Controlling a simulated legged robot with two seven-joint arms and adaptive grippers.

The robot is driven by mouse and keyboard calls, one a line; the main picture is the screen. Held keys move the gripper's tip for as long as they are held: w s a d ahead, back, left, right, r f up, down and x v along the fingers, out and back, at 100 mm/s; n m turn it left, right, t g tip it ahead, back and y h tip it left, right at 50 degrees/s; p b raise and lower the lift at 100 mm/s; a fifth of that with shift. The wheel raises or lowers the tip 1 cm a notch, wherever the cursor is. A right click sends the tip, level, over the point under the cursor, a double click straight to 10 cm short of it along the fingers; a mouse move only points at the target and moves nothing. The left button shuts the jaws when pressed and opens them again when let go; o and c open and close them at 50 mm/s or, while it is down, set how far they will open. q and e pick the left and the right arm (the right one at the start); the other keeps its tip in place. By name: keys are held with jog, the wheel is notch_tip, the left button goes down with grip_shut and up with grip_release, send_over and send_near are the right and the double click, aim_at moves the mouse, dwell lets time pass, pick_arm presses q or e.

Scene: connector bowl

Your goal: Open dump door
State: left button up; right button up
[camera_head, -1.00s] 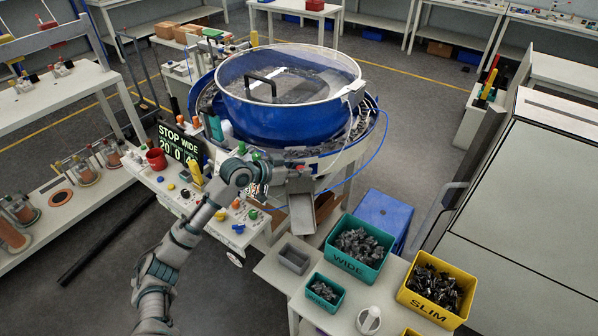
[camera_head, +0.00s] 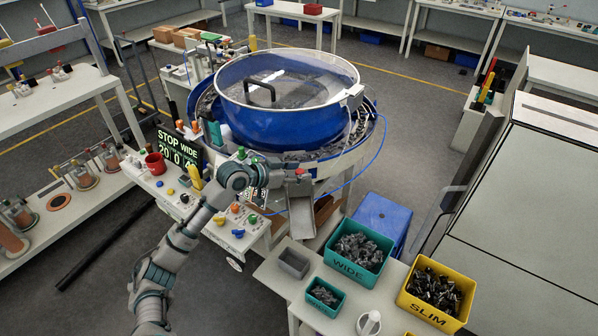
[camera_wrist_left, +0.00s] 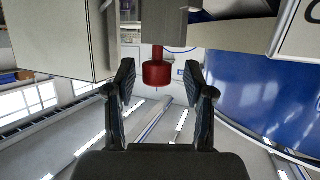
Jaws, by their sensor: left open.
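My left gripper (camera_head: 284,178) is beside the front of the blue bowl feeder (camera_head: 285,122), just above the grey metal chute (camera_head: 301,214). A small red knob (camera_head: 299,172) shows at its fingertips. In the left wrist view the red knob (camera_wrist_left: 157,73) hangs under a grey block (camera_wrist_left: 163,22), between my two open fingers, with a gap on each side. I cannot tell from these views whether the knob is far enough back to lie fully between the pads. My right gripper is not in view.
A control panel (camera_head: 240,233) with coloured knobs lies below my arm. A green WIDE bin (camera_head: 336,265), a yellow SLIM bin (camera_head: 418,309) and a small grey tray (camera_head: 293,263) stand on the front table. A blue hose (camera_head: 384,140) loops right of the bowl.

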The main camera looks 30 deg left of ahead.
pick_arm(q)
jog(key=v, duration=1.1)
jog(key=shift+a, duration=0.2)
